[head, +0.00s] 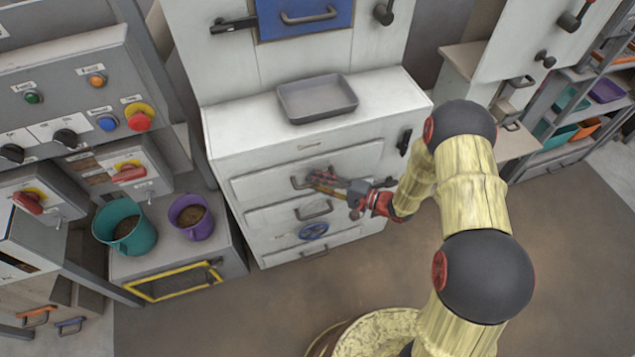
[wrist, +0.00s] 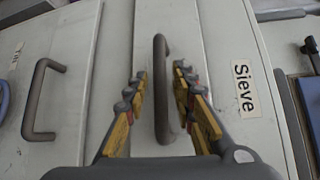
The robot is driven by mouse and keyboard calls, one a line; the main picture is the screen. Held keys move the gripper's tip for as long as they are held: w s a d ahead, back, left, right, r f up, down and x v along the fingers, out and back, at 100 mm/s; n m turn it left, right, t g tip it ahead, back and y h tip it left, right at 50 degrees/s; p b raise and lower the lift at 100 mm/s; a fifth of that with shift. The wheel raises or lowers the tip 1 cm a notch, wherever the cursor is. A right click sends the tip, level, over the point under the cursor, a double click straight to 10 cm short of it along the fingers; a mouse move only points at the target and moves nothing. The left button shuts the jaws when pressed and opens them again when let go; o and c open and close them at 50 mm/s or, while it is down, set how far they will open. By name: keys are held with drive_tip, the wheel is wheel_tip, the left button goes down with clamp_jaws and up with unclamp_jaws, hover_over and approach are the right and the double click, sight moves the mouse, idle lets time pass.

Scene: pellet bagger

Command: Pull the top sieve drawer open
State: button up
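The top sieve drawer (head: 350,165) is a pale grey front in the white cabinet and looks closed. Its dark bar handle (wrist: 160,60) stands between the two fingers of my gripper (wrist: 160,78) in the wrist view. The fingers, with yellow sides and dark pads, are open, one on each side of the bar, with small gaps visible. A "Sieve" label (wrist: 242,88) is beside the handle in the wrist view. In the head view my gripper (head: 322,178) is at the drawer's front and partly hides the handle.
A grey tray (head: 317,98) lies on the cabinet top. A teal bucket (head: 125,228) and a purple bucket (head: 192,216) stand at left. The floor in front of the drawers is clear.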

clamp_jaws()
idle(0.7)
